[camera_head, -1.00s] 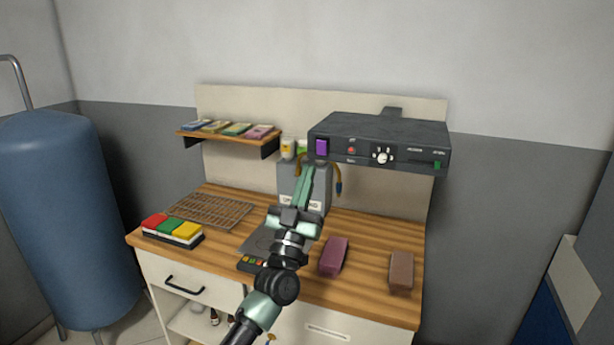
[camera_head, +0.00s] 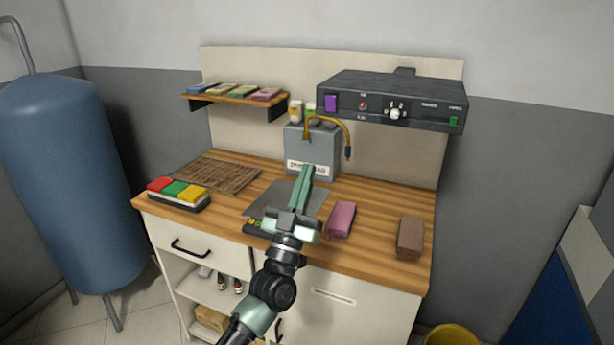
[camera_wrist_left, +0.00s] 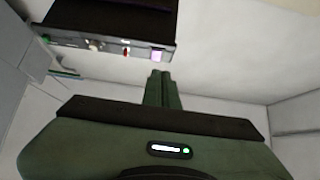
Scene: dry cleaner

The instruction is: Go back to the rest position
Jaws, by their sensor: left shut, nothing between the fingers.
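My left gripper (camera_head: 303,188) is shut and empty. In the head view it is raised in front of the counter, its green fingers pointing up and away over the grey plate (camera_head: 262,199). In the left wrist view the closed fingers (camera_wrist_left: 161,88) point toward the black control box (camera_wrist_left: 110,45) and the pale wall, touching nothing. The control box also shows in the head view (camera_head: 380,100), mounted on the back panel with a purple button and a white dial. My right gripper is in neither view.
The wooden counter (camera_head: 385,216) holds a pink block (camera_head: 341,220), a brown block (camera_head: 410,238), a wire rack (camera_head: 215,174), a tray of coloured pads (camera_head: 178,195) and a grey dispenser (camera_head: 312,152). A blue tank (camera_head: 70,180) stands left and a yellow bucket (camera_head: 452,338) at lower right.

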